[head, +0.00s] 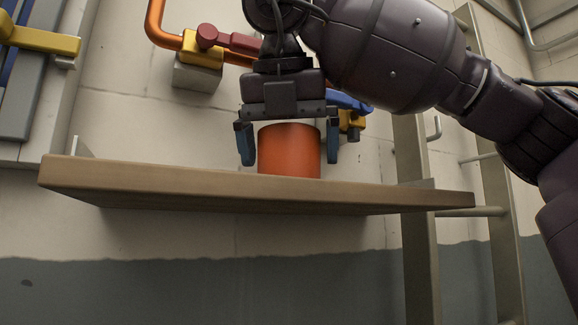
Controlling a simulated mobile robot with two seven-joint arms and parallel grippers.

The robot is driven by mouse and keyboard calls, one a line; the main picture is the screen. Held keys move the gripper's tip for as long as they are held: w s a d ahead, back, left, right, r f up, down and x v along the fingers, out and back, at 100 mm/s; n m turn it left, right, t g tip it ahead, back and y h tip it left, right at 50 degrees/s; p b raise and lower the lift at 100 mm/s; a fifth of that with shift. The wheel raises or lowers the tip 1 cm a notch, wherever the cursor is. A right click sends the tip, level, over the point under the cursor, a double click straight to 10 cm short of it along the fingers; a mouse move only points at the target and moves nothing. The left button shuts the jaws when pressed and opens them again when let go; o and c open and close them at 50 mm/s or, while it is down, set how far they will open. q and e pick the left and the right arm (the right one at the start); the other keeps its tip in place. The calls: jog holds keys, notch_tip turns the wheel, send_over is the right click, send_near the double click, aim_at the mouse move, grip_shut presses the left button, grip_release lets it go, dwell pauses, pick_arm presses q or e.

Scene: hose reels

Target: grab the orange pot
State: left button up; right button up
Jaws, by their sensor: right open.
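The orange pot (289,152) stands upright on a wooden shelf (200,188) in the head view. Its lower edge is partly hidden by the shelf's front edge. My right gripper (288,147) reaches down from above, with one blue-padded finger to the left of the pot and the other to its right. The jaws are open. A gap shows between the left finger and the pot, and a smaller one on the right. My left gripper is not in view.
Behind the shelf, orange pipes (156,22) with yellow, red and blue fittings run along the wall. A metal ladder-like frame (421,250) stands at the right, by the shelf's end. The shelf is bare to the left of the pot.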

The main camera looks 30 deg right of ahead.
jog(key=c, duration=0.8)
